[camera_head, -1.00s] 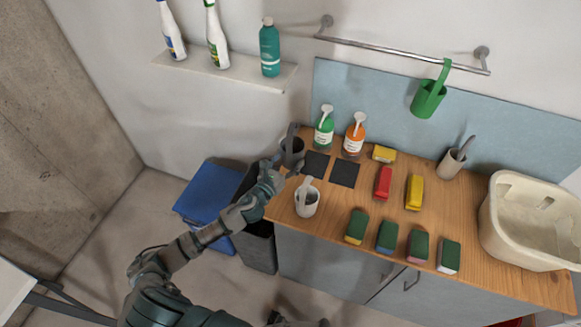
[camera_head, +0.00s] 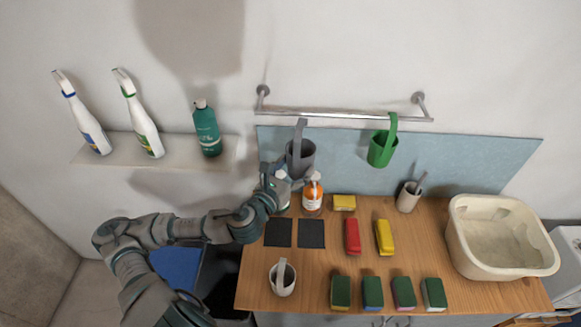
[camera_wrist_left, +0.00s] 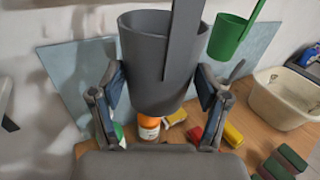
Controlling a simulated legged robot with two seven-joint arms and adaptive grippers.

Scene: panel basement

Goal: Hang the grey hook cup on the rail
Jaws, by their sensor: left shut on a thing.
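The grey hook cup (camera_head: 301,157) is upright in my left gripper (camera_head: 281,176), raised above the counter in front of the blue wall panel. In the left wrist view both fingers of the gripper (camera_wrist_left: 163,92) press on the sides of the cup (camera_wrist_left: 155,62), and its flat hook strap rises out of the top of that view. The metal rail (camera_head: 345,116) runs along the wall; the top of the cup's hook is close to its left part, and I cannot tell whether they touch. A green hook cup (camera_head: 381,150) hangs from the rail at the right. My right gripper is not in view.
On the wooden counter (camera_head: 255,290) are an orange bottle (camera_head: 312,197), a white hook cup (camera_head: 283,280), a beige cup with a brush (camera_head: 408,197), several sponges and a cream basin (camera_head: 495,240). A shelf (camera_head: 225,152) with bottles is at the left.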

